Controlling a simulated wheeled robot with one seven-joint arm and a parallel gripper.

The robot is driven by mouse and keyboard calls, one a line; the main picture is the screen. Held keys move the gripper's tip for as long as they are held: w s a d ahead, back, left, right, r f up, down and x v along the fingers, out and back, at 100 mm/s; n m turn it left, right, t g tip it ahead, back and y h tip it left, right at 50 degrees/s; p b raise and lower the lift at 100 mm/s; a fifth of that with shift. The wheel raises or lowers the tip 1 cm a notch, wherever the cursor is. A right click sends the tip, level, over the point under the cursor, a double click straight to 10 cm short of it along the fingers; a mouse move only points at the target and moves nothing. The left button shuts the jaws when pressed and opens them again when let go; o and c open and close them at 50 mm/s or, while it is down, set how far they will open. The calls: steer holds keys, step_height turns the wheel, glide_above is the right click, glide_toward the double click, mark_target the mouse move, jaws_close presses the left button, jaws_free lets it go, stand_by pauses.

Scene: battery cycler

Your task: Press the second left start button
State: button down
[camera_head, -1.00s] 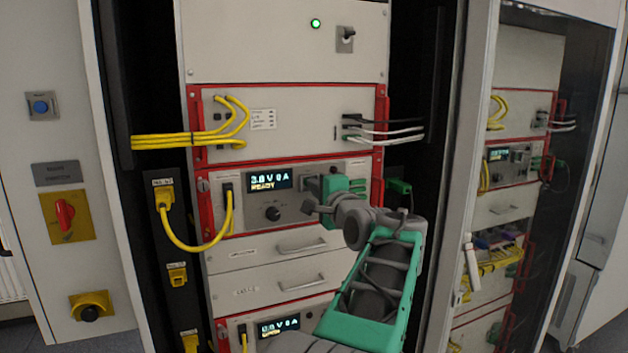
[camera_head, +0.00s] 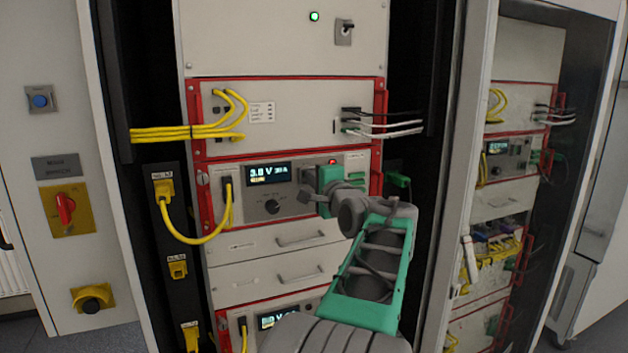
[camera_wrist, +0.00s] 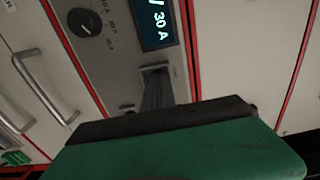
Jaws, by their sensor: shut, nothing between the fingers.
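The cycler unit with the display (camera_head: 269,173) is in the middle of the left rack. The display is lit and reads about 3.8 V 30 A, and "30 A" also shows in the wrist view (camera_wrist: 158,22). My gripper (camera_head: 306,180) is at this unit's front panel, right of the display and knob (camera_head: 272,206). In the wrist view my gripper (camera_wrist: 155,72) is shut, its fingertips at a small grey part of the panel. The start button is hidden behind the fingers.
Yellow cables (camera_head: 190,134) loop at the left of the rack, and white cables (camera_head: 390,128) at the right. Drawer handles (camera_head: 300,240) protrude below the unit. A second rack (camera_head: 515,150) stands at the right. A red switch (camera_head: 65,209) is on the left panel.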

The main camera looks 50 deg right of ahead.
steer(key=b+v, duration=0.4)
steer(key=v, duration=1)
